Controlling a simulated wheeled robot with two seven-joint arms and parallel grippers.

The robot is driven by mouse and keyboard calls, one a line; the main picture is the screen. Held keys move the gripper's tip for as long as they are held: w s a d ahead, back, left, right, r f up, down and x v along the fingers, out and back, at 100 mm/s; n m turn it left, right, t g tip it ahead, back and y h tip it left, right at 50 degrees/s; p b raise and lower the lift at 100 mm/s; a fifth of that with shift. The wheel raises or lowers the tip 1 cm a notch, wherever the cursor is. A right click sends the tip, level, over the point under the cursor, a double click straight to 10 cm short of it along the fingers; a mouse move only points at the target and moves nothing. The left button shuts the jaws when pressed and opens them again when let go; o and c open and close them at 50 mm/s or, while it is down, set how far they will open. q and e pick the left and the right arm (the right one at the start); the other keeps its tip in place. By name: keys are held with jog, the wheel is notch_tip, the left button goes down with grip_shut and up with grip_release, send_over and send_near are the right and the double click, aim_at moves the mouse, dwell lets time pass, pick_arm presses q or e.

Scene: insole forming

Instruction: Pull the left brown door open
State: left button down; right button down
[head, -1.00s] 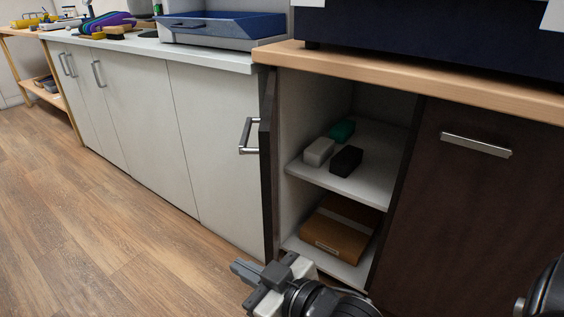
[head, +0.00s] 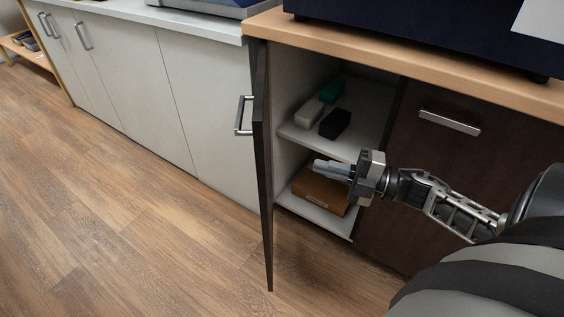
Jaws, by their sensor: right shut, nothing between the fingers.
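The left brown door (head: 262,165) stands swung open at the left side of the brown cabinet, seen nearly edge-on. Its metal handle (head: 241,115) is on the side facing left. My right gripper (head: 325,168) is shut and empty. It is in front of the open compartment, to the right of the door and apart from it, with its fingers pointing left. My left gripper is not in view.
The open compartment has a shelf (head: 295,134) with a white block (head: 309,112), a green block (head: 332,90) and a black block (head: 335,123). A brown box (head: 318,190) lies below. The right brown door (head: 430,180) is closed. White cabinets (head: 165,100) stand to the left. The floor in front is clear.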

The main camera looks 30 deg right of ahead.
jog(key=s+d+r+n+g+y, duration=0.1)
jog(key=s+d+n+g+y, duration=0.2)
jog(key=s+n+g, duration=0.15)
send_near(260, 182)
jog(key=w+a+r, duration=0.2)
jog(key=w+a, duration=0.1)
jog(key=a, duration=0.1)
jog(key=shift+w+a+r+n, duration=0.2)
jog(key=shift+w+n, duration=0.1)
jog(key=shift+n, duration=0.15)
